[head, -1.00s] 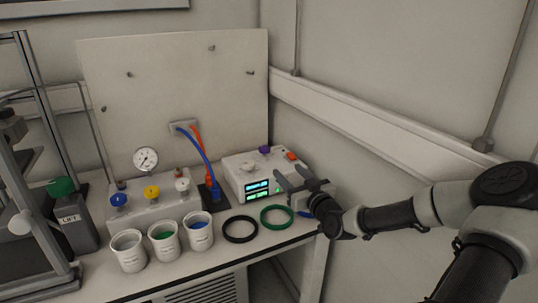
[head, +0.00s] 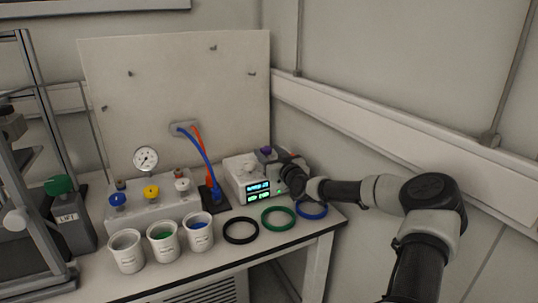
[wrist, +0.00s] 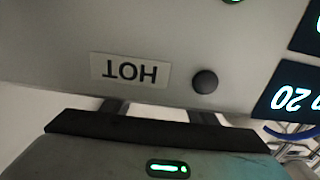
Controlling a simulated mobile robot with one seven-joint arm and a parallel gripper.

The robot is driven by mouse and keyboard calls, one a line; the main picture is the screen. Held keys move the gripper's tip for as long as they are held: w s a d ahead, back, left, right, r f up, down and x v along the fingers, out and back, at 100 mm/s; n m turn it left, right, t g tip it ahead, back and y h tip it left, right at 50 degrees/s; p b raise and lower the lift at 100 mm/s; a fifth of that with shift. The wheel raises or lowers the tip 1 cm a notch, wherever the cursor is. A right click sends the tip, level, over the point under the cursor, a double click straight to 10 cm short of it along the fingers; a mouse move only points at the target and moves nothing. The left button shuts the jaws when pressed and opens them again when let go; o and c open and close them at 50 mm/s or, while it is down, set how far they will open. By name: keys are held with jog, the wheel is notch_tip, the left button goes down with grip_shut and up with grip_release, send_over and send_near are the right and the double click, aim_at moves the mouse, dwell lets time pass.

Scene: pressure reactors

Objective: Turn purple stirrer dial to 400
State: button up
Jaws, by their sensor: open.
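The purple stirrer dial (head: 266,150) shows as a small purple knob on top of the white control unit (head: 236,167), near its back right in the head view. My gripper (wrist: 160,107) is at the unit's right side, close to the dial. It is open, with its two fingers apart and nothing seen between them. In the head view the gripper hides part of the unit's right side, and its fingertips are hard to make out. The unit's two lit displays (head: 258,187) face front. The dial is not visible in the wrist view.
The wrist view shows an upside-down HOT label (wrist: 130,71) and a dark round button (wrist: 205,81). Black, green and blue rings (head: 312,210) lie in front. Several beakers (head: 163,243) stand left. The wall (head: 400,140) is close on the right.

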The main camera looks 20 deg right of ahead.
jog(key=c, duration=1.1)
jog(key=shift+w+a+r+m+h+p, duration=0.1)
jog(key=shift+a+r+m+h+p, duration=0.1)
jog(key=shift+a+m+h+p, duration=0.25)
jog(key=shift+d+f+h+p, duration=0.15)
jog(key=shift+h+p, duration=0.25)
jog(key=shift+h, duration=0.15)
jog(key=shift+o, duration=0.2)
jog(key=shift+f+m, duration=0.1)
jog(key=shift+m, duration=0.15)
jog(key=o, duration=1.1)
jog(key=shift+d, duration=0.1)
jog(key=shift+c, duration=0.2)
